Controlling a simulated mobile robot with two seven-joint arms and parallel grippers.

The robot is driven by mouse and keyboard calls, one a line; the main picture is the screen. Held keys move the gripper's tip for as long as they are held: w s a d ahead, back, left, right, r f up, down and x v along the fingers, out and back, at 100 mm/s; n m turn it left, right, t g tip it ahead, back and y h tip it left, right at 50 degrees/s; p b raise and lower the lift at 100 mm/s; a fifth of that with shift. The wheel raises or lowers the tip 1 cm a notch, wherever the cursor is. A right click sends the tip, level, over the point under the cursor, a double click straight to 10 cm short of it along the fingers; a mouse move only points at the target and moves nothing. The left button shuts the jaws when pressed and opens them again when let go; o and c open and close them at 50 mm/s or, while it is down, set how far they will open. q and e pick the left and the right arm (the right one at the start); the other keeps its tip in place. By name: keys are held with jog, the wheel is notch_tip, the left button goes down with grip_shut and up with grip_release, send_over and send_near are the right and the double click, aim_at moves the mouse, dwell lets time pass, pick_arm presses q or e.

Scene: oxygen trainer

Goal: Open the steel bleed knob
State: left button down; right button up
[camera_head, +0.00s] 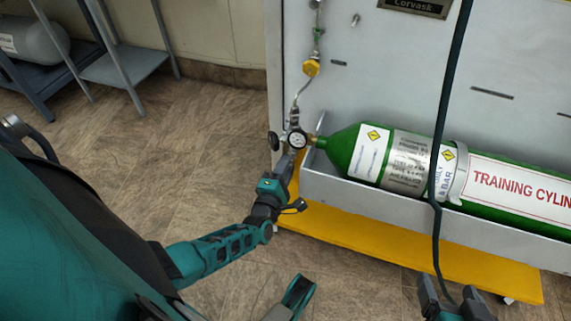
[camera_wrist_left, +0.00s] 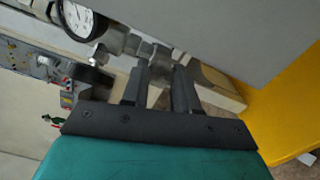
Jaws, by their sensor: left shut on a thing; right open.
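My left gripper (camera_head: 286,160) reaches up to the regulator just below the round white pressure gauge (camera_head: 297,141). In the left wrist view its two dark fingers (camera_wrist_left: 162,72) are shut on a small steel part on the regulator's underside, which fits the steel bleed knob (camera_wrist_left: 152,52); the fingers hide much of it, and its turn cannot be told. The gauge also shows at the top left there (camera_wrist_left: 76,19). A black knob (camera_head: 274,140) sits left of the gauge. My right gripper (camera_head: 450,294) is open at the bottom right, away from the regulator.
A green training cylinder (camera_head: 343,148) lies in a grey tray (camera_head: 330,186) on a yellow base (camera_head: 390,238). A dark cable (camera_head: 445,120) hangs in front of it. The floor at left is mostly clear.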

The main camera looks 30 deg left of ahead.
pick_arm(q)
jog(key=shift+w, duration=0.1)
dwell(0.4)
jog(key=c, duration=1.2)
grip_release()
jog(key=o, duration=0.3)
jog(key=shift+o, duration=0.2)
